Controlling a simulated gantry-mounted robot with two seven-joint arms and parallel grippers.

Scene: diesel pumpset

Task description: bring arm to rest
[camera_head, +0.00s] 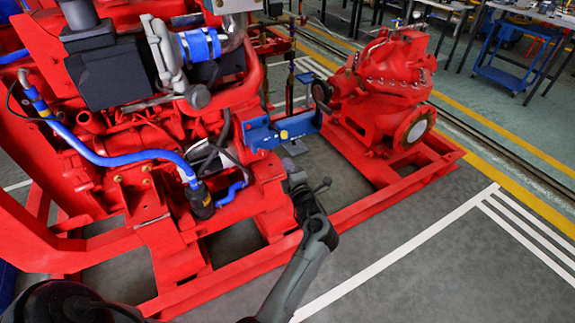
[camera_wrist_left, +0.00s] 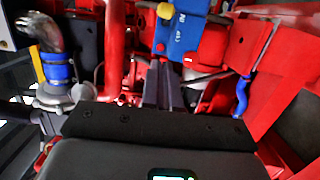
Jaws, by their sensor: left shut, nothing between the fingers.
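My left arm reaches up from the bottom of the head view. Its left gripper (camera_head: 290,163) is beside the red frame, just below the blue bracket (camera_head: 262,136) with the yellow knob. In the left wrist view, the dark fingers (camera_wrist_left: 161,72) are together with nothing between them. They point toward the blue bracket (camera_wrist_left: 182,36), and I cannot tell whether they touch it. My right gripper is not in view.
The red diesel engine (camera_head: 135,135) with blue hoses fills the left, close to the arm. The red pump (camera_head: 388,75) stands on the base frame (camera_head: 350,205) at the right. Grey floor (camera_head: 420,285) at the lower right is clear. A blue trolley (camera_head: 505,68) stands far back.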

